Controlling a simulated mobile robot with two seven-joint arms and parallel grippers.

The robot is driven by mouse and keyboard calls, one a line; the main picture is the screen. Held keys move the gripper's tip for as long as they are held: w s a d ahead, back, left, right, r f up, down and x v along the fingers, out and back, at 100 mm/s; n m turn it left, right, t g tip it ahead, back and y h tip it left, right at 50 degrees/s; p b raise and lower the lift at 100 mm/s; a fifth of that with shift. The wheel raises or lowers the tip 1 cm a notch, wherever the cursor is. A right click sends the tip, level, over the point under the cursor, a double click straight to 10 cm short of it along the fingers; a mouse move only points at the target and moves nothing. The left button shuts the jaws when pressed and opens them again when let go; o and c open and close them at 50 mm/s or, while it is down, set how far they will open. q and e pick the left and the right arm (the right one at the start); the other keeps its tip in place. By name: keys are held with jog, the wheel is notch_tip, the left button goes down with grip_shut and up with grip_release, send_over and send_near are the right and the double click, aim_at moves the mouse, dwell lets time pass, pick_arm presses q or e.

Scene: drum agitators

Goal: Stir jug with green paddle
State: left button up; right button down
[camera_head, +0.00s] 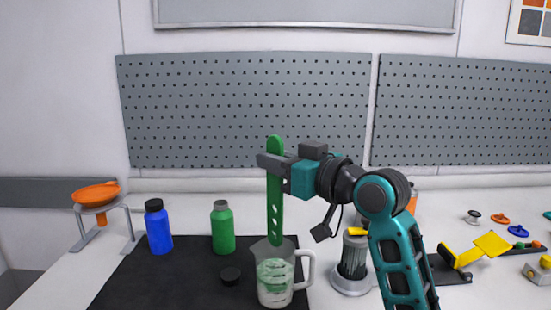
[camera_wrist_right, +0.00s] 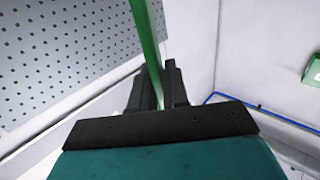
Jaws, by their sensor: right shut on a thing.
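The green paddle (camera_head: 275,205) is upright, with slots near its lower part. My right gripper (camera_head: 268,162) is shut on it near its top; the paddle also shows between the fingers in the right wrist view (camera_wrist_right: 148,45). The clear jug (camera_head: 275,283) with a white handle stands on the black mat directly below the gripper. The paddle's lower part meets the jug's mouth. Green streaks show through the jug's wall; I cannot tell whether they are paddle or contents, nor how deep the tip is. My left gripper is not in view.
A blue bottle (camera_head: 158,230), a green bottle (camera_head: 222,230) and a black cap (camera_head: 230,274) are left of the jug on the black mat (camera_head: 190,280). A grey cylinder (camera_head: 352,260) stands right of the jug, close to my arm.

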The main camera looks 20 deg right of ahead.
jog(key=b, duration=0.3)
send_over(282, 222)
jog(key=w, duration=0.2)
notch_tip(282, 222, down, 5)
jog(key=f, duration=0.1)
jog(key=f+b, duration=0.2)
jog(key=f, duration=0.1)
jog(key=shift+s+a, duration=0.25)
jog(key=shift+a, duration=0.15)
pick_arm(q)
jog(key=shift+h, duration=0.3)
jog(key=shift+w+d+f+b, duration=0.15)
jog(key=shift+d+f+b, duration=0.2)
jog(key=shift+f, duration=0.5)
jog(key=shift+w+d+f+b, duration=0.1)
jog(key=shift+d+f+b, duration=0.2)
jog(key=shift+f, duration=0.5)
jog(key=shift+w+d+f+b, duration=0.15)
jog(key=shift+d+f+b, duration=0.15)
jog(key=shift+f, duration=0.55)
pick_arm(e)
jog(key=shift+f, duration=1.25)
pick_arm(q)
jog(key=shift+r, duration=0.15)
